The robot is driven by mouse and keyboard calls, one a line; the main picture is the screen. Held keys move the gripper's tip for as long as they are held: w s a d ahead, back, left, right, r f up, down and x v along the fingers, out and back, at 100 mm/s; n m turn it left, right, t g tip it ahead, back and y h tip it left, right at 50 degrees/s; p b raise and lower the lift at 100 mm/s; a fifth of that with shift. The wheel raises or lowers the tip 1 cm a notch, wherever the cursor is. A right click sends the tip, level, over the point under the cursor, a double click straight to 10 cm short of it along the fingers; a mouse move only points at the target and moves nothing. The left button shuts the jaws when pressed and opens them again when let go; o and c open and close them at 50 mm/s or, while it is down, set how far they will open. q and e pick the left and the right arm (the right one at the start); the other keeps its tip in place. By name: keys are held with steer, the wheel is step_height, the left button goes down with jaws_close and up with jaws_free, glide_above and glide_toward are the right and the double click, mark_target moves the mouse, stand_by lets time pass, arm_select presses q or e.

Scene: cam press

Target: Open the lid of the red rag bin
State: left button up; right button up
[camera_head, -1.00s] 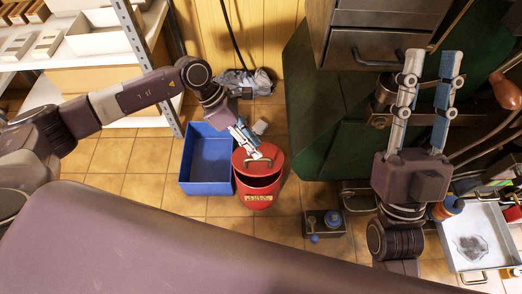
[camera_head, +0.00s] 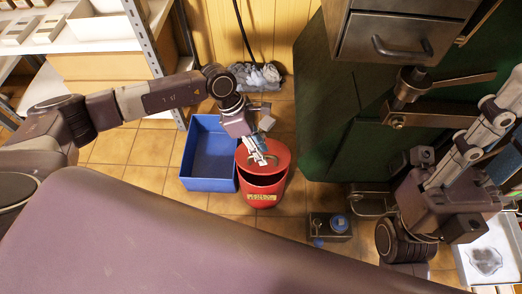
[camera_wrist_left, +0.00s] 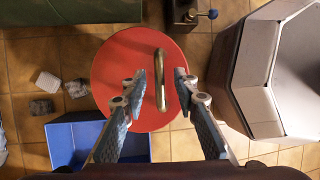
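The red rag bin (camera_head: 261,197) stands on the tiled floor, with its round red lid (camera_head: 279,158) on top. A dark band shows between lid and front wall; I cannot tell whether it is a gap or shadow. The lid has a metal bar handle, seen in the left wrist view (camera_wrist_left: 161,58). My left gripper (camera_head: 262,161) is over the lid at the handle. In the left wrist view its fingers (camera_wrist_left: 160,83) are apart, one on each side of the handle, with no clear contact. My right gripper (camera_head: 503,112) is at the right, away from the bin; its finger gap is unclear.
A blue open box (camera_head: 188,169) stands close to the bin's left. Grey rags (camera_head: 258,77) lie behind, by the wall. A dark box with a blue knob (camera_head: 328,227) sits to the bin's right front. The green machine (camera_head: 335,120) and grey drawers (camera_head: 385,38) stand to the right.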

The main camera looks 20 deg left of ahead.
arm_select(q)
jaws_close()
steer(key=shift+w, duration=0.1)
stand_by(0.4)
